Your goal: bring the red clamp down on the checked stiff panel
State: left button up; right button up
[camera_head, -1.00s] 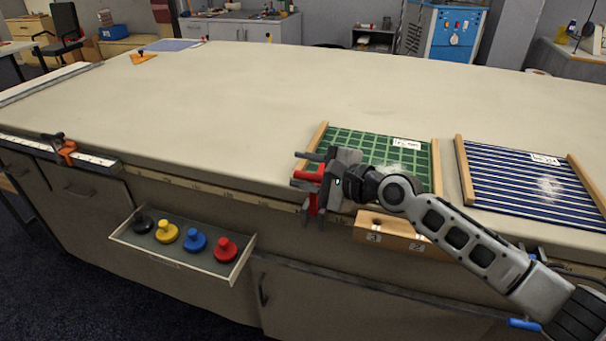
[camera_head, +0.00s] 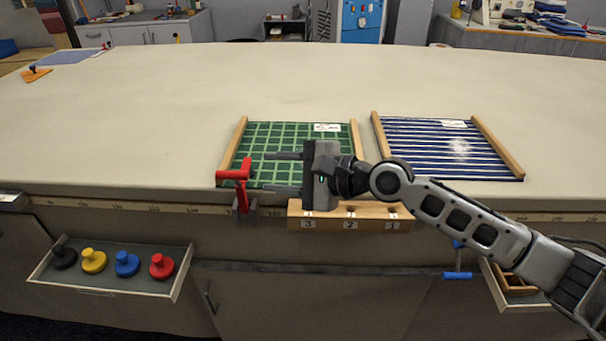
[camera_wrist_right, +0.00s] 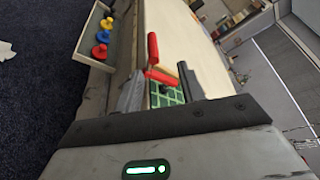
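The red clamp (camera_head: 241,190) sits at the table's front edge, at the front left corner of the green checked panel (camera_head: 292,141). Its red bar lies level over that corner, with a red part upright in front. I cannot tell whether it presses on the panel. My right gripper (camera_head: 268,173) is open and empty, just right of the clamp, fingers pointing left over the panel's front. In the right wrist view the clamp (camera_wrist_right: 152,50) shows beyond and between the spread fingers, with part of the checked panel (camera_wrist_right: 163,97) below. My left gripper is not in view.
A wooden block numbered 3, 2, 1 (camera_head: 350,224) is at the table front below my right gripper. A blue striped panel (camera_head: 440,150) lies to the right. An open drawer (camera_head: 130,285) holds black, yellow, blue and red knobs.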

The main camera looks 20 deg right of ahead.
jog(key=v, duration=0.5)
jog(key=shift+s+b, duration=0.15)
jog(key=shift+b, duration=0.25)
jog(key=s+a+f+n+t+h, duration=0.15)
jog(key=s+f+n, duration=0.25)
jog(key=f, duration=0.4)
jog(key=s+a+f+n+h, duration=0.25)
jog(key=f+n, duration=0.25)
jog(key=f, duration=0.3)
jog(key=s+d+f+n+h, duration=0.1)
jog(key=s+f+n+h, duration=0.1)
jog(key=s+f+n, duration=0.2)
jog(key=s+d+f+n+h, duration=0.2)
jog(key=s+f+n+h, duration=0.1)
jog(key=s+f, duration=0.3)
jog(key=shift+s+d+f+n+g, duration=0.15)
jog(key=shift+s+d+n+g, duration=0.35)
jog(key=shift+s, duration=0.7)
